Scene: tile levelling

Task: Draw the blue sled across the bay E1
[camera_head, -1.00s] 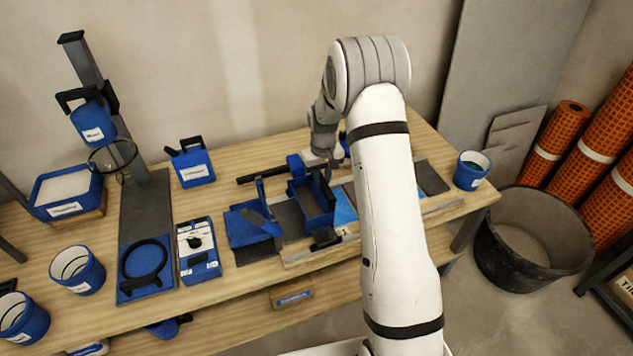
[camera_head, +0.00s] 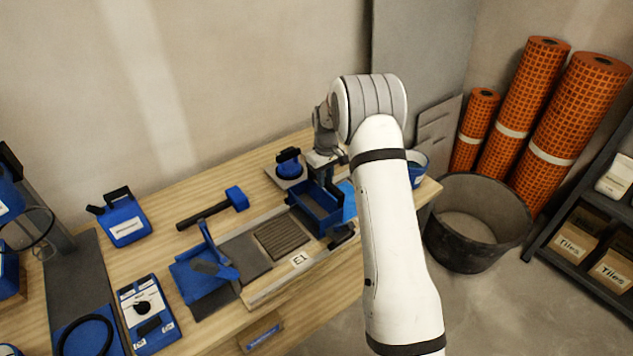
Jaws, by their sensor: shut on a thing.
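The blue sled (camera_head: 314,212), an open box-like frame, sits on the rails at the right of the bay marked E1 (camera_head: 299,259). My gripper (camera_head: 324,170) is above the sled's far side and shut on it; the fingertips are mostly hidden. Left of the sled, the bay shows a strip of ridged grey-brown bed (camera_head: 281,236), with a flat dark grey slab (camera_head: 244,256) beyond it.
A blue-headed mallet (camera_head: 236,198) and a blue-handled suction cup (camera_head: 288,163) lie behind the rails. A blue bucket (camera_head: 417,168) stands at the right table end. A black tub (camera_head: 470,235) is on the floor.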

